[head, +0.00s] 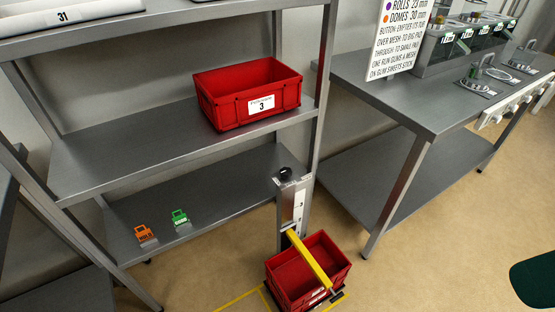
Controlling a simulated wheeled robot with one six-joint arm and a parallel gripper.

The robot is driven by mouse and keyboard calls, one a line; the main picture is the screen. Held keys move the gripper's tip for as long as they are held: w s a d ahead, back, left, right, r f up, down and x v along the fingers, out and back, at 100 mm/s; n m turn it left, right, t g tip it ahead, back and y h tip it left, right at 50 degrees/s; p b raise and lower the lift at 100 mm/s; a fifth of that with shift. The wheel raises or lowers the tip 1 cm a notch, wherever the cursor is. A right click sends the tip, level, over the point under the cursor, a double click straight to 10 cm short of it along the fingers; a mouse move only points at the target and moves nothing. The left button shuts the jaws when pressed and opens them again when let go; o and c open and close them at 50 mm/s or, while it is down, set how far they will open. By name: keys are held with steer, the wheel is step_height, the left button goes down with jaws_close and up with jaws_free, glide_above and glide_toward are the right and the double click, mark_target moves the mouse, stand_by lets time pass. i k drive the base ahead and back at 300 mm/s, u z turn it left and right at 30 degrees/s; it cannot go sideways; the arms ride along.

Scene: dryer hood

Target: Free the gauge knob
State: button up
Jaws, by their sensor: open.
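A grey upright post (292,215) with a pale scale strip stands on the floor beside the steel shelf rack. A round black knob (285,174) sits on its top plate; I take it for the gauge knob. A yellow bar (309,260) slopes from the post down across the top of a red crate (337,262) on the floor. The bar has a dark piece at its lower end. Whether the bar touches the crate or bears on the knob, I cannot tell. My gripper is not in view.
A red bin (231,105) labelled 3 stands on the middle shelf. An orange item (145,234) and a green item (180,217) are on the lower shelf. A steel bench (385,95) with equipment stands at right. Brown floor (440,250) is open in front of it.

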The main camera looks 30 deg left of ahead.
mark_target(286, 172)
steer(key=u, duration=0.7)
steer(key=i, duration=0.85)
steer(key=u, duration=0.85)
